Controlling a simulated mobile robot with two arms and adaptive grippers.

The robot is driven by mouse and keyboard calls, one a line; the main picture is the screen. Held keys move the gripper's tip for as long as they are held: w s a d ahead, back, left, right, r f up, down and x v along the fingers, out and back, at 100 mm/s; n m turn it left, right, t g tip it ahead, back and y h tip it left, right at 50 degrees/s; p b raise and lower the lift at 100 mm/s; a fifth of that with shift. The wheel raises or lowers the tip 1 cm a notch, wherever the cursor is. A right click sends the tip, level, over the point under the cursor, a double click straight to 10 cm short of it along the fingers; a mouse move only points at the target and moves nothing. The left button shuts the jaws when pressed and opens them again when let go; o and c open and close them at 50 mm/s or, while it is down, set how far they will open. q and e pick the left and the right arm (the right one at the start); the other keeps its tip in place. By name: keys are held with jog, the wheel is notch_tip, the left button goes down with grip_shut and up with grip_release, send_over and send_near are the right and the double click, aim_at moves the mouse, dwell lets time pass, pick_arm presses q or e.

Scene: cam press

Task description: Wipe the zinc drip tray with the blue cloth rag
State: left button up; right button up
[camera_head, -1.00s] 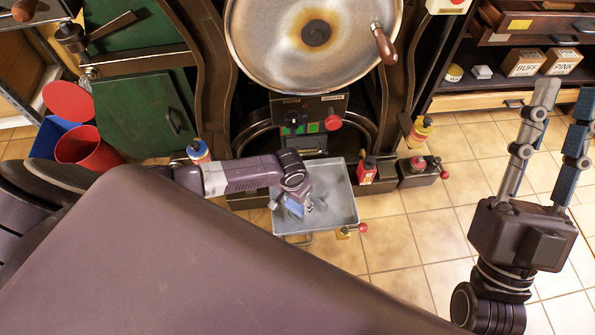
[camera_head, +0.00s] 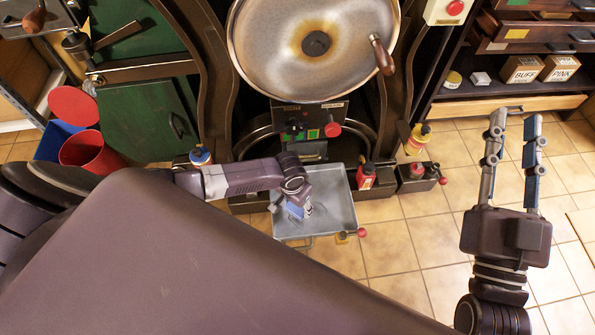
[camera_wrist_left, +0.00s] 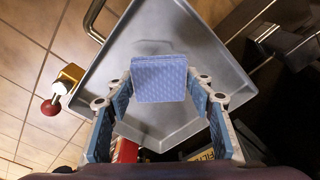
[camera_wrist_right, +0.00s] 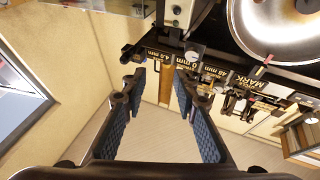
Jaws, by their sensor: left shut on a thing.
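The zinc drip tray (camera_head: 342,190) is a shallow grey square pan below the press in the head view. It fills much of the left wrist view (camera_wrist_left: 205,52), with a darker patch near its middle. My left gripper (camera_head: 297,204) is over the tray and shut on the folded blue cloth rag (camera_wrist_left: 160,78). The rag shows only partly in the head view (camera_head: 298,211); whether it touches the tray floor I cannot tell. My right gripper (camera_head: 514,128) is open and empty, held out at the right, away from the tray.
A red container (camera_head: 366,176) and a dark caddy (camera_head: 418,178) stand right of the tray. A red knob (camera_head: 361,233) is at its front right corner. The large round disc (camera_head: 312,45) is above. A red bucket (camera_head: 88,150) stands at left. Tiled floor at right is clear.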

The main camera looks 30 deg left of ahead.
pick_arm(q)
jog(key=shift+r+p, duration=0.55)
jog(key=shift+p, duration=0.05)
jog(key=shift+r+p, duration=0.25)
jog(key=shift+p, duration=0.05)
jog(key=shift+r, duration=0.15)
pick_arm(e)
notch_tip(320, 180, down, 12)
jog(key=d+g+h, duration=0.1)
jog(key=g+h, duration=0.1)
jog(key=g, duration=0.3)
jog(key=shift+w+d+g, duration=0.4)
